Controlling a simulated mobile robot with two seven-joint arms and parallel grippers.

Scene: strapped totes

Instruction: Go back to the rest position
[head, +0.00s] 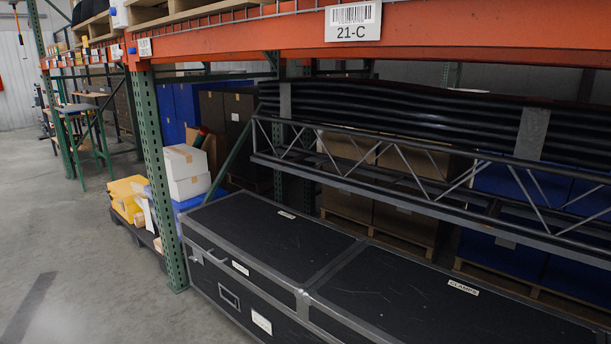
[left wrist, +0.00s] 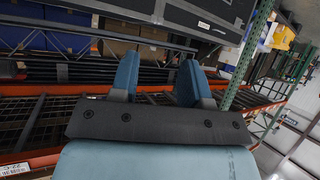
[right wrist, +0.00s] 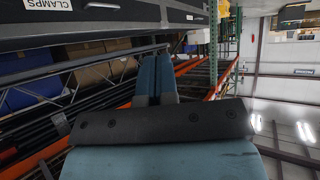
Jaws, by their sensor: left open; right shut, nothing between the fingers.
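My left gripper (left wrist: 157,82) shows in the left wrist view with its two blue fingers spread apart and nothing between them. My right gripper (right wrist: 157,80) shows in the right wrist view with its two blue fingers together and nothing held. Neither gripper shows in the head view. Both grippers appear clear of the rack and the cases. The task names no other object.
A metal truss (head: 400,180) lies above. Open concrete floor (head: 60,240) is at the left.

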